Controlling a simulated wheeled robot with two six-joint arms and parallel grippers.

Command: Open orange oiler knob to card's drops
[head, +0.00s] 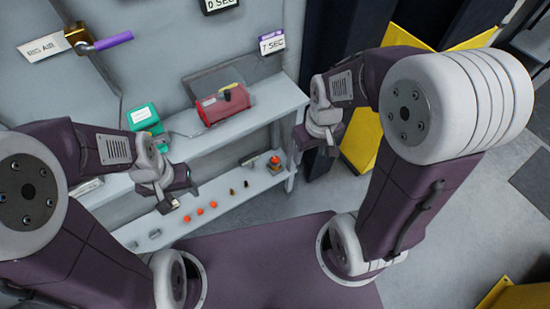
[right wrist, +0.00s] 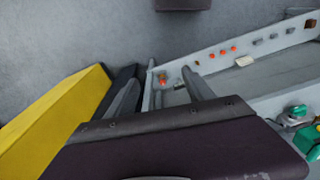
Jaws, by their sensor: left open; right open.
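An orange knob (head: 275,160) sits on a small grey block at the right end of the lower shelf. It also shows in the right wrist view (right wrist: 162,83), small and further off, between my finger tips. My right gripper (head: 320,142) is open and empty, to the right of the shelf end and apart from the knob; its spread fingers (right wrist: 160,76) fill the near part of the wrist view. My left gripper (head: 174,202) is open, near the left part of the lower shelf, with nothing visible in it. No card with a drop count is readable.
Several small orange caps (head: 200,211) and dark fittings (head: 246,183) line the lower shelf. A red tank (head: 222,104) and a green device (head: 143,117) stand on the upper shelf (head: 270,105). A purple lever (head: 113,40) and cards (head: 272,42) are above. A yellow panel (head: 365,130) stands at the right.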

